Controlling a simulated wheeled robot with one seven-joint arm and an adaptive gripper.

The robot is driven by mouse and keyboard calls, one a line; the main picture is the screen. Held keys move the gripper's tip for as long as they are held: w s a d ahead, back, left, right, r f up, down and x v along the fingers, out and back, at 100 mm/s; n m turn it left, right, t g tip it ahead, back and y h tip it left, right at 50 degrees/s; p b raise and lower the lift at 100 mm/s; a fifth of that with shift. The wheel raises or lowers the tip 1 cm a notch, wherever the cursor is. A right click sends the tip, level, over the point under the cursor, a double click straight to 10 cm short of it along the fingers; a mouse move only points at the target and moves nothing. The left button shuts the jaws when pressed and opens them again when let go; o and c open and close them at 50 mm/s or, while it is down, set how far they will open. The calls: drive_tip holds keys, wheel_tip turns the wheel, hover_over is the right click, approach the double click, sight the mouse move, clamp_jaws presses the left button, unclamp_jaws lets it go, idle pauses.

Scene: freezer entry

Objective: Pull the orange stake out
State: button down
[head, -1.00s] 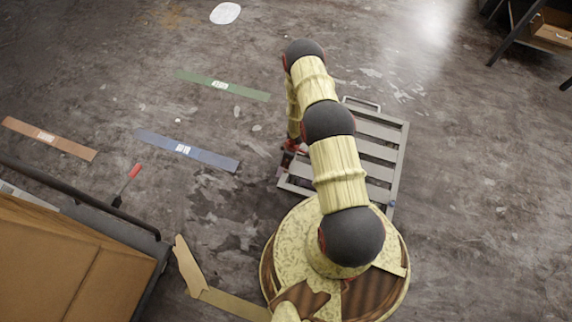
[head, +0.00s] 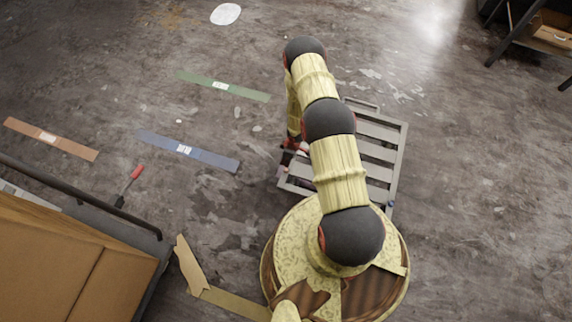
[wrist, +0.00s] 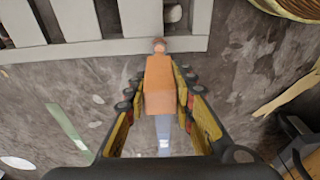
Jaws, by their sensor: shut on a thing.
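The orange stake (wrist: 160,82) shows in the wrist view as a blocky orange piece between my fingers, with a small round brownish end toward the grey slatted frame. My gripper (wrist: 160,100) is shut on it, one finger along each side. The stake's end is close to the frame's near rail (wrist: 105,50); I cannot tell whether it is still seated there. In the head view, my arm mostly hides the gripper and stake, at the left side of the slatted frame (head: 378,152).
Labelled floor strips, green (head: 222,86), blue (head: 187,150) and brown (head: 50,139), lie to the left. A red-handled tool (head: 136,172) lies by a cart with a cardboard box (head: 70,260). A dark-legged table (head: 515,40) stands top right. Floor right of the frame is clear.

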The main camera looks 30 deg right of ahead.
drive_tip(key=shift+r+p, duration=1)
drive_tip(key=shift+r, duration=0.6)
